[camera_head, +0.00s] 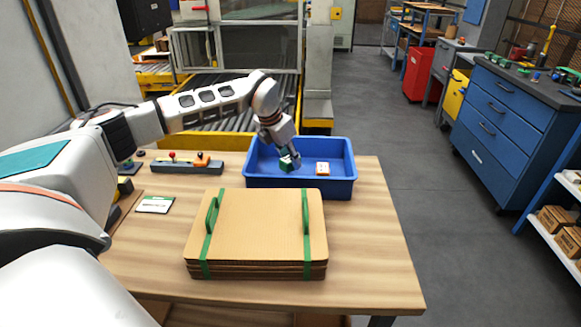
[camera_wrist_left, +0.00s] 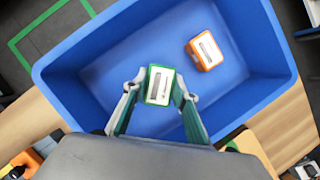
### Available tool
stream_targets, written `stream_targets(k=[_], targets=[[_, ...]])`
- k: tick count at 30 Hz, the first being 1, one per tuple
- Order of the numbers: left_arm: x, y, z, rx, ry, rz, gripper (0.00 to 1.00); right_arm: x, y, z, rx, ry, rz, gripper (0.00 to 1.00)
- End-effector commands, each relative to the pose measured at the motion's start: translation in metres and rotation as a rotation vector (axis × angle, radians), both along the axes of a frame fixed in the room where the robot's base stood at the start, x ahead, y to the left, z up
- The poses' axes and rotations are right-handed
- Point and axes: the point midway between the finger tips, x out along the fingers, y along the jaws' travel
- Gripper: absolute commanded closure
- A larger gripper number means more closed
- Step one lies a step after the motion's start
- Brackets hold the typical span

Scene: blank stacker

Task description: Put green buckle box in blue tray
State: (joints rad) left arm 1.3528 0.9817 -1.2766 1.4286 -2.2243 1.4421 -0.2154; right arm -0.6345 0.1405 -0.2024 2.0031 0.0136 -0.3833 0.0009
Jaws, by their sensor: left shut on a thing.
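The blue tray (camera_head: 340,190) stands at the back of the wooden table; its wall also shows in the left wrist view (camera_wrist_left: 75,60). My left gripper (camera_head: 290,160) is over the left part of the tray. It is shut on the green buckle box (camera_head: 286,164), which has a pale top with a grey slot in the left wrist view (camera_wrist_left: 159,85). The box is inside the tray's outline; whether it touches the floor I cannot tell. An orange buckle box (camera_head: 323,168) lies in the tray to the right, apart from the green one. My right gripper is not in view.
A stack of brown cardboard sheets (camera_head: 260,225) with green straps lies in front of the tray. A grey control bar (camera_head: 187,166) and a white card (camera_head: 155,205) lie to the left. The table's right side is clear.

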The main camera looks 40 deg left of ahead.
Motion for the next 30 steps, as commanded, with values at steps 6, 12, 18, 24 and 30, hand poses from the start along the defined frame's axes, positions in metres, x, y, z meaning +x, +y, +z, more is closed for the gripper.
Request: stream_targets(k=[6, 12, 18, 24, 30], targets=[[0.000, 0.000, -0.029, 0.000, 0.003, 0.000, 0.98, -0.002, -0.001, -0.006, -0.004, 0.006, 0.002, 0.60], [0.000, 0.000, -0.027, 0.000, 0.001, 0.000, 0.98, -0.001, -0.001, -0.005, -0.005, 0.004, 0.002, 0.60], [0.000, 0.000, -0.030, 0.000, 0.002, 0.000, 0.56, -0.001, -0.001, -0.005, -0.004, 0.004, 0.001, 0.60], [0.000, 0.000, -0.030, 0.000, 0.002, 0.000, 0.56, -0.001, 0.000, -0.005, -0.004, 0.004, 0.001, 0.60], [0.000, 0.000, -0.026, 0.000, 0.001, 0.000, 0.56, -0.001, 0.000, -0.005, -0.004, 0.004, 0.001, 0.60]])
